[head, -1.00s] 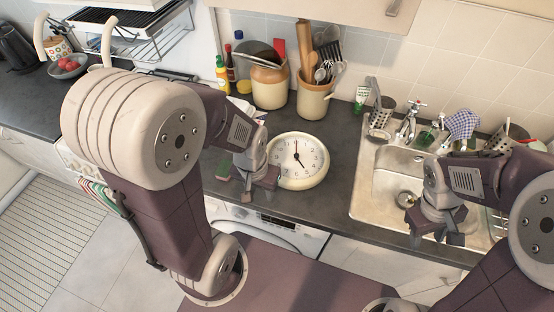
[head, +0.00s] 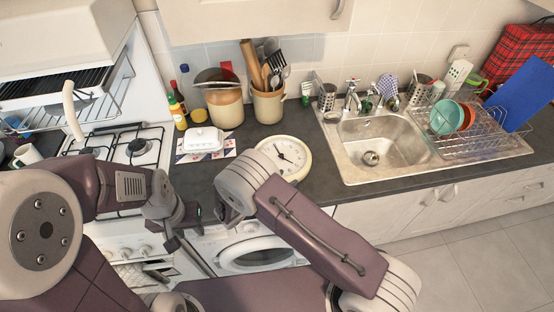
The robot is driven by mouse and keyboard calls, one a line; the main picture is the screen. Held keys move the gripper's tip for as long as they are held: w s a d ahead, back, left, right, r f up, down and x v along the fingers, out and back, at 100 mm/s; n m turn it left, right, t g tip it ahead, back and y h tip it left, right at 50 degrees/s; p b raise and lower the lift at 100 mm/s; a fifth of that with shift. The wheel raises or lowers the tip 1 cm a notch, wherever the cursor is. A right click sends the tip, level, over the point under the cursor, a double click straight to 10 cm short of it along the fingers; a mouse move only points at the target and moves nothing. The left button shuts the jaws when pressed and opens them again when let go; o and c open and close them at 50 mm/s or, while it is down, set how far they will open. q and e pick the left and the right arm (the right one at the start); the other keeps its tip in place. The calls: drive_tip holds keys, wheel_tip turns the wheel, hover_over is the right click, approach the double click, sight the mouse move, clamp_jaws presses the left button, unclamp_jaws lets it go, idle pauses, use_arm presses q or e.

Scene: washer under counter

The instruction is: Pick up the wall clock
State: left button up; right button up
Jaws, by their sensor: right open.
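The round wall clock (head: 290,151), with a cream rim and white face, lies face up on the dark counter, left of the sink. My right wrist overlaps its lower left edge in the picture. My left gripper (head: 186,229) is to the lower left of the clock, apart from it, with its fingers spread and nothing seen between them. My right arm reaches in from the lower right. Its rounded wrist is in front of the clock and hides most of the right gripper, which is open. I cannot tell whether the right gripper touches the clock.
A white butter dish (head: 203,139) sits on a patterned mat left of the clock. The sink (head: 385,140) and a dish rack (head: 470,130) are to the right. A washer (head: 258,252) is below the counter; the stove (head: 120,150) is at left.

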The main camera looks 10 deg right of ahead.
sight(301, 169)
drive_tip(key=p+x, duration=0.1)
drive_tip(key=x, duration=0.1)
drive_tip(key=shift+w+d, duration=0.2)
drive_tip(key=shift+d, duration=0.1)
drive_tip(key=shift+w+f+p, duration=0.1)
drive_tip(key=shift+w+p, duration=0.05)
drive_tip(key=shift+p, duration=0.15)
drive_tip(key=shift+w+f, duration=0.1)
drive_tip(key=p+x, duration=0.1)
drive_tip(key=x, duration=0.1)
drive_tip(key=p+x, duration=0.1)
drive_tip(key=x, duration=0.2)
drive_tip(key=shift+d, duration=0.35)
drive_tip(key=shift+f, duration=0.15)
use_arm(q)
drive_tip(key=r, duration=0.3)
drive_tip(key=shift+s+a+r, duration=0.15)
drive_tip(key=shift+a+r, duration=0.15)
drive_tip(key=shift+r, duration=0.05)
use_arm(e)
drive_tip(key=shift+a, duration=0.1)
drive_tip(key=shift+c, duration=0.4)
use_arm(q)
drive_tip(key=shift+d, duration=0.1)
use_arm(e)
clamp_jaws()
